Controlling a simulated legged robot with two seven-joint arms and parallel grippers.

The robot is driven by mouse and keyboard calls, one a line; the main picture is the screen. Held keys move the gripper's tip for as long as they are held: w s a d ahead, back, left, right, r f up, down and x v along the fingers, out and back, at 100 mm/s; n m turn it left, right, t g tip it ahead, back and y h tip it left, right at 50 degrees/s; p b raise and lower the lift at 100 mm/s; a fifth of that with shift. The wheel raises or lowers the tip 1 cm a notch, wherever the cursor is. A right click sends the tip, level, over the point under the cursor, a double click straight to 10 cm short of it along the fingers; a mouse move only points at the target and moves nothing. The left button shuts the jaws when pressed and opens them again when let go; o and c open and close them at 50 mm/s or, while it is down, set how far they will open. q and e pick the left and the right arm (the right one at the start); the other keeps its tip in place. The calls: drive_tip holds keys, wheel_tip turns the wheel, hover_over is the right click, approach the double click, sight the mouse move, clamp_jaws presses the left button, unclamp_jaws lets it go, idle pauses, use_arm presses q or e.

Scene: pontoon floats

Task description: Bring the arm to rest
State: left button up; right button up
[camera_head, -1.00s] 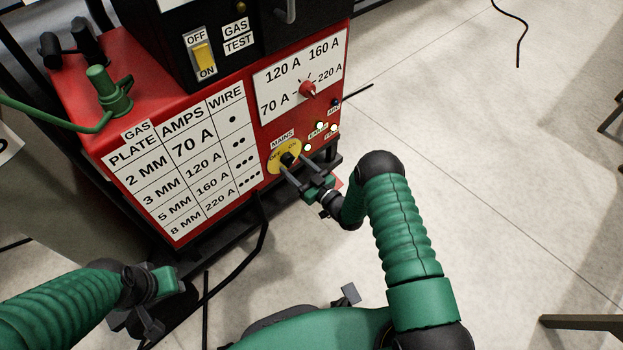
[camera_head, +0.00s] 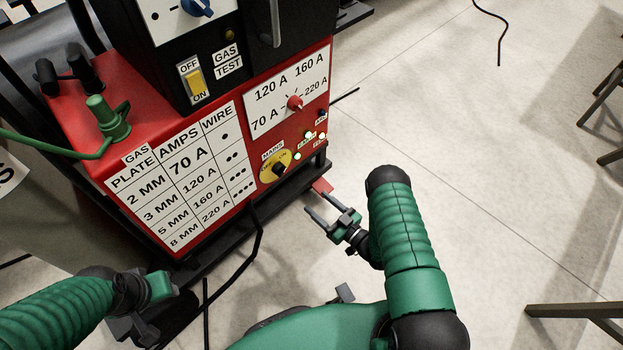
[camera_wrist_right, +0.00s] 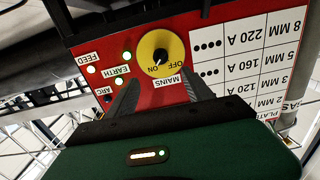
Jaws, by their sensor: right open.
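My right gripper (camera_head: 317,206) is open and empty, held over the floor in front of the red welding machine (camera_head: 190,120), apart from its panel. In the right wrist view its two dark fingers (camera_wrist_right: 158,92) point toward the panel, with the yellow MAINS switch (camera_wrist_right: 160,54) just beyond them. The MAINS switch also shows in the head view (camera_head: 276,166), with its black knob in view. My left gripper (camera_head: 150,320) is at the lower left, dark against the floor; its fingers are too unclear to read.
Green lamps (camera_head: 308,135) glow beside the MAINS switch. A red current dial (camera_head: 295,103) and a yellow gas switch (camera_head: 195,82) sit above. A black cable (camera_head: 258,235) hangs at the machine's front.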

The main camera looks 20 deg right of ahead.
drive_tip(key=w+d+r+m+g+h, duration=0.1)
drive_tip(key=w+d+r+g+h, duration=0.1)
drive_tip(key=w+r+g+h, duration=0.65)
drive_tip(key=s+a+r+m+g+y+p, duration=0.1)
drive_tip(key=s+a+r+g, duration=0.15)
drive_tip(key=s+r, duration=0.4)
drive_tip(key=s+a+r+m+g+y+p, duration=0.1)
drive_tip(key=s+a+r, duration=0.25)
drive_tip(key=s, duration=0.65)
drive_tip(key=s+a+r+m+g+p, duration=0.1)
drive_tip(key=s+a+r+g, duration=0.1)
drive_tip(key=s+r, duration=0.45)
drive_tip(key=w+p+v, duration=0.3)
drive_tip(key=p+v, duration=1)
drive_tip(key=p, duration=0.1)
drive_tip(key=w+r+p+v, duration=0.1)
drive_tip(key=w+p+v, duration=0.2)
drive_tip(key=p+v, duration=1.1)
drive_tip(key=shift+d+r+p, duration=0.6)
drive_tip(key=shift+p, duration=0.15)
